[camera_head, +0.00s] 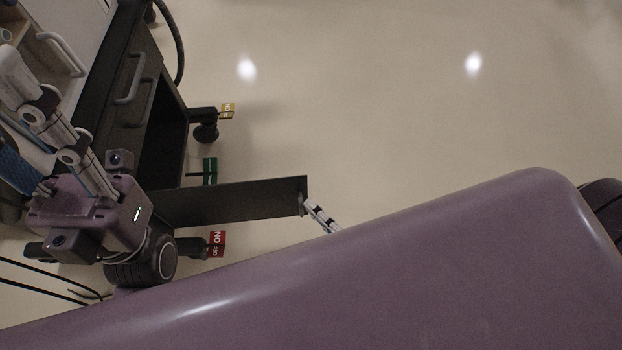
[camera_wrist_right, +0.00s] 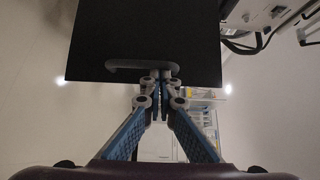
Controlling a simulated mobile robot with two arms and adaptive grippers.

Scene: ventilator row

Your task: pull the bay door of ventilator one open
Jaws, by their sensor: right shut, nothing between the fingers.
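The bay door (camera_head: 240,200) is a dark panel standing out from the dark ventilator cart (camera_head: 125,75), beside its open bay. Its handle (camera_head: 303,204) is at the far end from the cart. My right gripper (camera_head: 317,212) is at this handle, mostly hidden behind my purple body. In the right wrist view, the grey handle (camera_wrist_right: 125,65) runs along the lower edge of the door (camera_wrist_right: 145,35). The closed fingertips (camera_wrist_right: 160,80) are at the handle with nothing between them; contact is unclear. My left gripper (camera_head: 50,135) is at the left; its opening is unclear.
A grey drawer handle (camera_head: 130,78) and a white front with a pale handle (camera_head: 62,52) are at the left. The floor to the right is clear.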

